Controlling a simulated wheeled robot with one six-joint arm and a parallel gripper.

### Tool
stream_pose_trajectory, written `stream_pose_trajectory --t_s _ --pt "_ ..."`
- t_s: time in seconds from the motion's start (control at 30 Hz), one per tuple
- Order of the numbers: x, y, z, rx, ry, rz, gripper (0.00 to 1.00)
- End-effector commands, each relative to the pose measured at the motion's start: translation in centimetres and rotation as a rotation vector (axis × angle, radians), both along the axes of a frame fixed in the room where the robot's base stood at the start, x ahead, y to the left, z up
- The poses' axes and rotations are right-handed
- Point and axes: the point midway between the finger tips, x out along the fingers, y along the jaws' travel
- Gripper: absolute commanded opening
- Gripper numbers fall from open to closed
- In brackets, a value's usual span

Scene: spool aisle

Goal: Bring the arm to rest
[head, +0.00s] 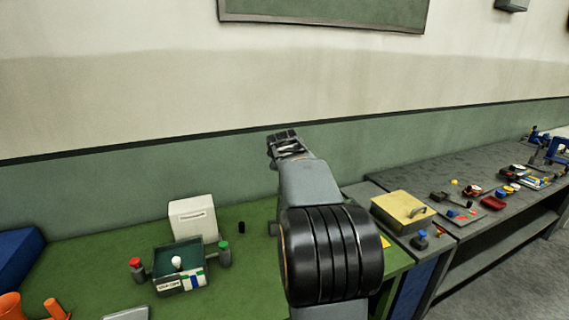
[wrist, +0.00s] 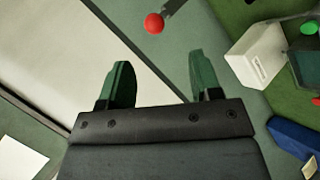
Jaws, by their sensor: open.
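My arm rises in front of the green and cream wall in the head view, with my gripper (head: 284,138) at its top, above the green bench. In the wrist view my gripper (wrist: 160,82) has its two dark green fingers wide apart. Nothing is between them; wall shows through the gap. In the head view the fingers are small, and the arm hides part of the bench behind it.
The green bench (head: 95,262) bears a white box (head: 193,219), a dark green tray (head: 166,286), a red-topped bottle (head: 136,270) and a green-topped bottle (head: 224,255). A yellow-lidded box (head: 403,208) stands right. A red ball (wrist: 154,23) shows beyond the fingers.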

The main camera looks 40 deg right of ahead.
Motion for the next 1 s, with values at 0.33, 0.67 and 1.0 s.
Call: stream_pose_trajectory --t_s 0.33,0.67,1.0 --pt "-0.1 0.1 0.1 0.001 0.001 0.000 0.58" --pt "-0.1 0.1 0.0 0.015 -0.011 -0.014 0.58" --pt "-7.8 10.3 -9.7 0.586 0.040 -0.409 0.58"
